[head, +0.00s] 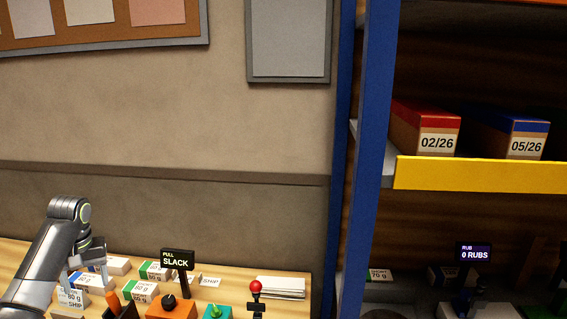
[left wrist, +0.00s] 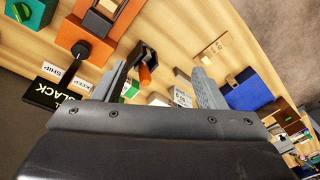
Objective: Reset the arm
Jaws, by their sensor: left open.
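My left arm comes in from the lower left in the head view. Its gripper (head: 84,268) points down over the left end of the wooden table, among small labelled reams. In the left wrist view the two grey fingers of the left gripper (left wrist: 162,82) stand wide apart. No ream is clearly held between them; a white labelled block (left wrist: 182,98) shows beyond, near one finger. My right gripper is in neither view.
Labelled reams (head: 141,291) crowd the table around a black SLACK sign (head: 177,259). An orange box with a black knob (head: 170,308), a red-topped stick (head: 256,287) and a paper stack (head: 281,287) stand rightward. A blue-post shelf (head: 372,150) holds boxes.

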